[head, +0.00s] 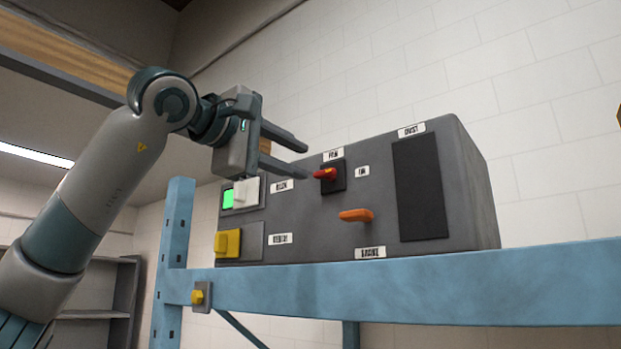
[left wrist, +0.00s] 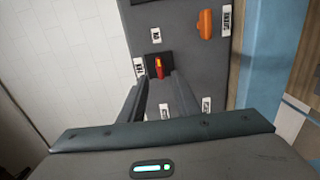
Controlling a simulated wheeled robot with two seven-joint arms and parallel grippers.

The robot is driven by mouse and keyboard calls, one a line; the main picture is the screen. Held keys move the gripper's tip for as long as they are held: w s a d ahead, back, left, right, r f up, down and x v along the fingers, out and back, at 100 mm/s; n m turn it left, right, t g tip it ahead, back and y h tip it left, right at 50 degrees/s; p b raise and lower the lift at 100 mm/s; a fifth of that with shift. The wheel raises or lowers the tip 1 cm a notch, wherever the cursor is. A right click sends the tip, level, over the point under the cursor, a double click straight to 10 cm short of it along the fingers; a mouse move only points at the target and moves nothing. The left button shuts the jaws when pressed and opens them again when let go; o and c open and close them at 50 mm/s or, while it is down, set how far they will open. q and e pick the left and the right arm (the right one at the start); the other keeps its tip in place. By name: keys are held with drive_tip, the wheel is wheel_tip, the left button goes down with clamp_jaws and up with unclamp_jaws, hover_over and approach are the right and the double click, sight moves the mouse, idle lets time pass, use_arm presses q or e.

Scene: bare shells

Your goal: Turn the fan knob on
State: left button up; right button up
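The fan knob (head: 327,173) is a small red handle with an orange-yellow part on a black square plate, on the front of a dark grey control box (head: 290,220). It lies roughly level, with the FAN label (head: 333,155) above and the ON label (head: 362,171) to its right. My left gripper (head: 305,163) is open and empty, its two fingers pointing at the knob from the left. In the left wrist view the knob (left wrist: 159,69) shows just past and between the fingertips (left wrist: 162,84). I cannot tell whether they touch it. My right gripper is not in view.
An orange handle (head: 356,215) sits below the knob. A white switch (head: 246,193) beside a green light and a yellow switch (head: 228,243) are at the box's left. A dark panel (head: 420,187) is at its right. A blue frame (head: 400,290) runs in front, below.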

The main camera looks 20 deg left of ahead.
use_arm(q)
drive_tip(key=b+v, duration=0.3)
drive_tip(key=v, duration=0.6)
drive_tip(key=shift+s, duration=0.25)
